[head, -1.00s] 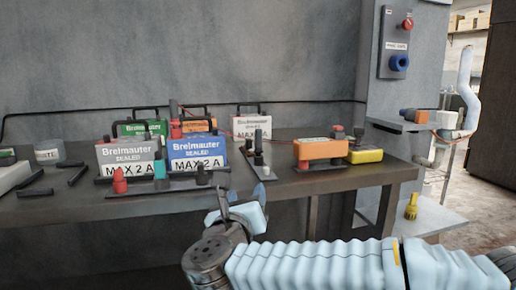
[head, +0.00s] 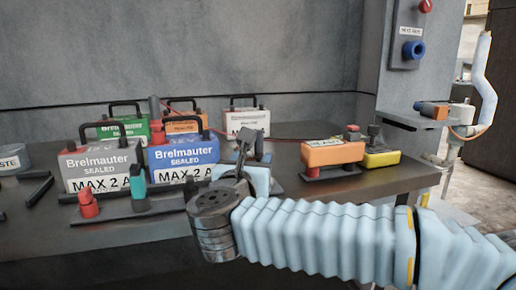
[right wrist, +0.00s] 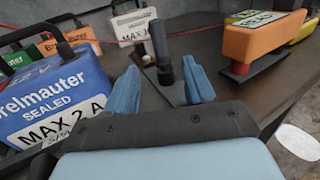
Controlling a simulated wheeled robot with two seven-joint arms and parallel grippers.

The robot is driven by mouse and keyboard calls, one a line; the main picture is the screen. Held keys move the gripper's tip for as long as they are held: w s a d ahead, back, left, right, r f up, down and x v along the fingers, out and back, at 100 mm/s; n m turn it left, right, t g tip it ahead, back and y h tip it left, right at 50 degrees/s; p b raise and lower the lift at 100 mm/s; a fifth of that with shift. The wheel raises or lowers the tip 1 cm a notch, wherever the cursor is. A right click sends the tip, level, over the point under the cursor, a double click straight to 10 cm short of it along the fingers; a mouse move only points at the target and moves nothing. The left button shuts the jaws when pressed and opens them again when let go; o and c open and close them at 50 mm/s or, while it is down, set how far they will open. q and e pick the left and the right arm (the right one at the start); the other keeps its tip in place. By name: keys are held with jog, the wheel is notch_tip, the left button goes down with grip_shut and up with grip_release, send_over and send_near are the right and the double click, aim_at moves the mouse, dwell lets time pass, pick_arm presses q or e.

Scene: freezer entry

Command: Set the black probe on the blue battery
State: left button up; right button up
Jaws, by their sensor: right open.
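The blue battery (head: 183,153), labelled Breimauter, stands upright on the table with a black handle. It also fills the left of the right wrist view (right wrist: 55,97). The black probe (right wrist: 160,45) stands upright on a narrow dark plate, right of the blue battery. In the right wrist view it rises beyond and between my fingertips, with no visible grip on it. In the head view my gripper mostly hides it. My right gripper (head: 246,160) is open and empty, over the table at the battery's right; its blue fingers (right wrist: 160,82) show in the wrist view. My left gripper is out of view.
Grey (head: 101,165), green (head: 124,129), orange (head: 184,123) and white (head: 246,120) batteries stand around the blue one. A low rack with a red piece (head: 88,204) and a teal piece (head: 138,190) lies in front. An orange block (head: 333,153) and a yellow one (head: 381,158) stand right.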

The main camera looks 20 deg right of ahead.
aim_at(258, 151)
jog(key=x, duration=0.3)
jog(key=p+x, duration=0.2)
jog(key=x, duration=0.2)
jog(key=shift+w+d, duration=0.1)
jog(key=shift+d, duration=0.05)
jog(key=shift+w+d+f, duration=0.15)
jog(key=shift+w+d, duration=0.05)
jog(key=shift+w, duration=0.15)
grip_shut()
